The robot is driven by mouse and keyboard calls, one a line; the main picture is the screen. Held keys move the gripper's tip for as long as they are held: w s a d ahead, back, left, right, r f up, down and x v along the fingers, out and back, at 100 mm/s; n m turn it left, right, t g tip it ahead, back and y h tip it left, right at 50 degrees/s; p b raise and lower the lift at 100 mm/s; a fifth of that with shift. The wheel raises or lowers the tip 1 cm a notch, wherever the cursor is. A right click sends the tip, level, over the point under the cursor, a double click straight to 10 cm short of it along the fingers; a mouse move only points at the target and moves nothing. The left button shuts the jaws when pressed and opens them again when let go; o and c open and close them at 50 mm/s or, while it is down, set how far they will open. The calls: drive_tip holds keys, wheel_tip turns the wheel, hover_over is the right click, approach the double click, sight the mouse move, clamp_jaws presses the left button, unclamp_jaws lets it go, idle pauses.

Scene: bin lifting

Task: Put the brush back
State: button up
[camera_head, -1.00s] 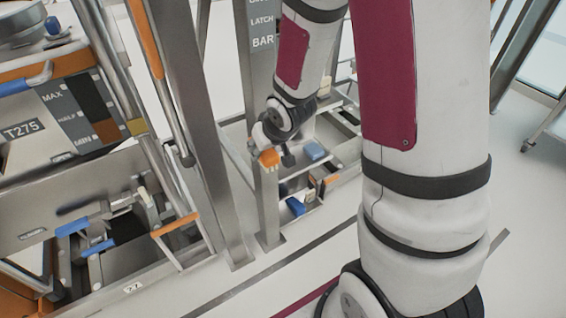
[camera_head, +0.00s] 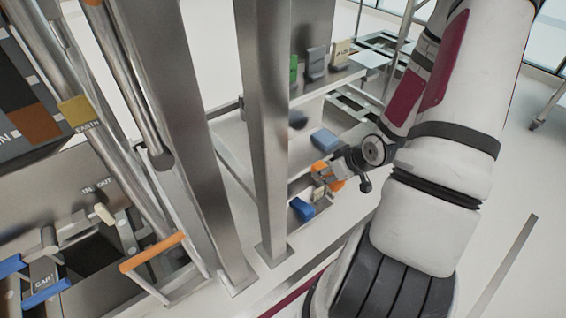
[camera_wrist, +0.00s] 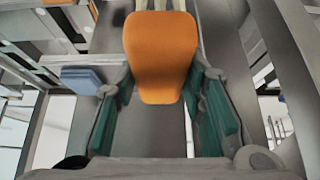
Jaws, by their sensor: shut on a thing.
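The brush (camera_wrist: 160,50) has a broad orange body and shows in the middle of the wrist view. Pale bristles show at its far end, cut by the top edge. My gripper (camera_wrist: 160,88) has its green-padded fingers on both sides of the orange body and is shut on it. In the head view my gripper (camera_head: 330,172) is right of a steel post, above or beside the low tray (camera_head: 345,135). Orange (camera_head: 320,167) shows at its fingers there; the bristles are hard to make out.
A steel post (camera_head: 262,120) rises close left of my gripper. An orange handle (camera_head: 152,252) is at lower left.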

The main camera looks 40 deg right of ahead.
drive_tip(key=shift+w+d+f+b, duration=0.2)
drive_tip(key=shift+d+f+b, duration=0.15)
drive_tip(key=shift+f, duration=0.35)
drive_tip(key=w+b, duration=0.1)
drive_tip(key=w, duration=0.5)
drive_tip(key=w+b, duration=0.1)
drive_tip(key=w, duration=0.4)
drive_tip(key=w+b, duration=0.2)
drive_tip(key=w, duration=0.4)
drive_tip(key=shift+w+a, duration=0.3)
drive_tip(key=shift+f+b, duration=1.2)
drive_tip(key=shift+f, duration=0.5)
drive_tip(key=shift+f, duration=0.15)
drive_tip(key=o, duration=1.1)
drive_tip(key=p+v, duration=0.6)
drive_tip(key=v, duration=0.6)
drive_tip(key=shift+r, duration=0.2)
